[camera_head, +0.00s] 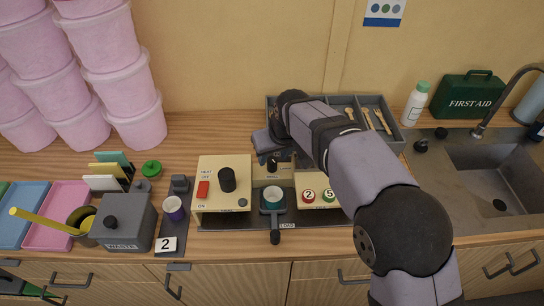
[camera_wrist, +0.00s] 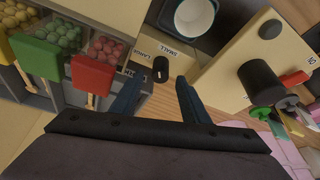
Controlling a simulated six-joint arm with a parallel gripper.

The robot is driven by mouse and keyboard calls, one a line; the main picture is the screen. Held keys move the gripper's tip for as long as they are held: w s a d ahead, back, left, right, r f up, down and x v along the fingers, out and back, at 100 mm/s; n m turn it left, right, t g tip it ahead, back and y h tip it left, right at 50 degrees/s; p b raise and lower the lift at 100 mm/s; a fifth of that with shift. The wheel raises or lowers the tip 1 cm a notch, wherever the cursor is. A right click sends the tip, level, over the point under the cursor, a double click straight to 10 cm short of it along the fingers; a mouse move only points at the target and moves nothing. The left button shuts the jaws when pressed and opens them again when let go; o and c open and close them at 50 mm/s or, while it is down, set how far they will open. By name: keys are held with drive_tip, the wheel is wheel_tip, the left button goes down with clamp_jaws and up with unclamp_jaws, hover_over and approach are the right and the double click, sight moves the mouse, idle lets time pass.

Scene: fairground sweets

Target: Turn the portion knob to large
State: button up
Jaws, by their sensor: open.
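The portion knob (camera_wrist: 161,68) is a small black knob on a cream panel with the words SMALL and LARGE beside it in the wrist view. It also shows as a dark knob (camera_head: 272,164) in the head view, partly under my arm. I cannot tell for sure which word it points to. My gripper (camera_wrist: 158,92) is open and empty. Its two blue fingers reach toward the panel, one on each side of the knob and short of it in the picture. In the head view my gripper (camera_head: 264,141) is partly hidden by the arm.
A cup (camera_head: 272,195) stands in a holder in front of the knob. A cream box with a large black knob (camera_head: 228,180) and a red switch (camera_head: 203,189) is left.

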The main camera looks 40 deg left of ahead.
sight(272, 159)
drive_tip(key=shift+p+x, duration=0.5)
drive_tip(key=shift+x, duration=1.25)
clamp_jaws()
